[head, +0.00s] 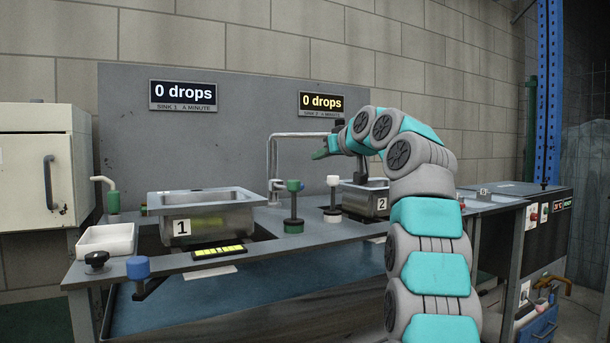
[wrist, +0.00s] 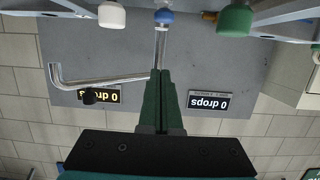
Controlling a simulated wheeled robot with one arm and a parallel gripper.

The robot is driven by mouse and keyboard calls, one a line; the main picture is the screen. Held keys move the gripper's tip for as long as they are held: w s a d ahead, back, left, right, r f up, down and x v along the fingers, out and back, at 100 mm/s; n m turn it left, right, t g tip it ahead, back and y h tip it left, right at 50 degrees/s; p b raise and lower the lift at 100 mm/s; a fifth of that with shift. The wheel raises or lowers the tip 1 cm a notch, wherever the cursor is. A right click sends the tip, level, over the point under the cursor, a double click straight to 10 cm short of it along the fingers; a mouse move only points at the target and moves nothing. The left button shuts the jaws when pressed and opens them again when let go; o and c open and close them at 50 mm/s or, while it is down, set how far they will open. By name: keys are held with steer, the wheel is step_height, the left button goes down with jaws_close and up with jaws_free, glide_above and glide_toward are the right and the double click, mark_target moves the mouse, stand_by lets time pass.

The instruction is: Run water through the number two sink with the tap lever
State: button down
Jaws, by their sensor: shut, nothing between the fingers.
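The number two sink (head: 366,203) is a steel basin with a "2" label, partly hidden behind my arm. A bent metal tap pipe (head: 270,160) rises left of it, its spout reaching right; the pipe also shows in the upside-down wrist view (wrist: 105,80). A white-knobbed lever (head: 333,182) and a green-knobbed lever (head: 293,187) stand in front of the pipe. A blue knob (wrist: 163,16) shows near the pipe's foot in the wrist view. Which one is the tap lever I cannot tell. My gripper (head: 319,154) is shut and empty, close to the pipe; contact is unclear.
The sink 2 sign (head: 321,102) and sink 1 sign (head: 183,92) both read "0 drops". Sink 1 (head: 205,224) stands left, with a white tray (head: 106,240) and another blue knob (head: 138,267) nearby. A dark knob (wrist: 90,97) shows before the sink 2 sign.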

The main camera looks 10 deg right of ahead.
steer(key=w+a+f+p, duration=0.2)
steer(key=w+f, duration=0.4)
steer(key=w, duration=0.3)
steer(key=shift+a+f, duration=0.2)
steer(key=shift+a, duration=0.3)
steer(key=shift+f, duration=0.1)
stand_by(0.4)
steer(key=f+b, duration=0.2)
steer(key=b, duration=0.2)
steer(key=f+t+b, duration=0.1)
steer(key=b, duration=0.3)
steer(key=shift+s+f, duration=0.2)
steer(key=shift+f, duration=0.15)
steer(key=shift+d, duration=0.1)
stand_by(3.3)
